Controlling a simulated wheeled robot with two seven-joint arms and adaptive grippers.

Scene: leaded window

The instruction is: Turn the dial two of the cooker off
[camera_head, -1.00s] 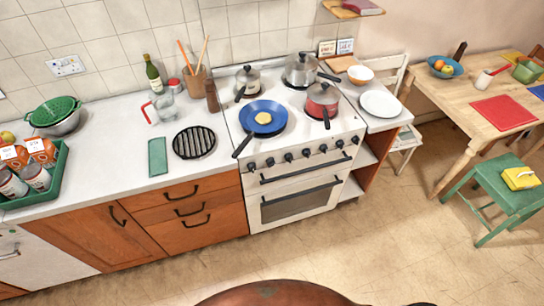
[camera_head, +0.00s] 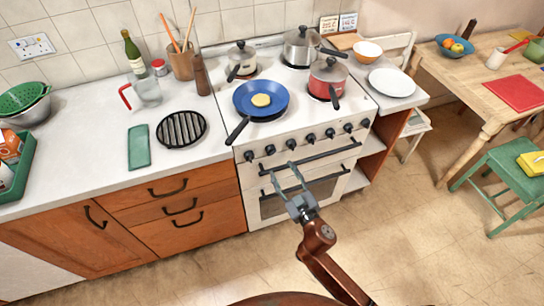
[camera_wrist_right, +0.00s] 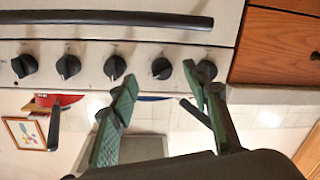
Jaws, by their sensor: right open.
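The white cooker (camera_head: 262,206) has a row of several black dials along its front. The second dial from the left (camera_head: 270,150) also shows in the right wrist view (camera_wrist_right: 162,68), where the picture is upside down. I cannot read its setting. My right gripper (camera_head: 285,170) is open and empty, below and in front of the dials, near the oven handle. In the right wrist view its green fingers (camera_wrist_right: 160,78) are spread to either side of that dial. I cannot tell any contact. The right finger partly covers the end dial (camera_wrist_right: 206,73). My left gripper is out of view.
A blue pan (camera_head: 247,100) with its handle (camera_head: 237,131) jutting over the cooker's front edge stands above the left dials. A red pot (camera_head: 325,70) and grey pots stand behind. The black handle bar (camera_head: 312,157) runs below the dials. The floor in front is clear.

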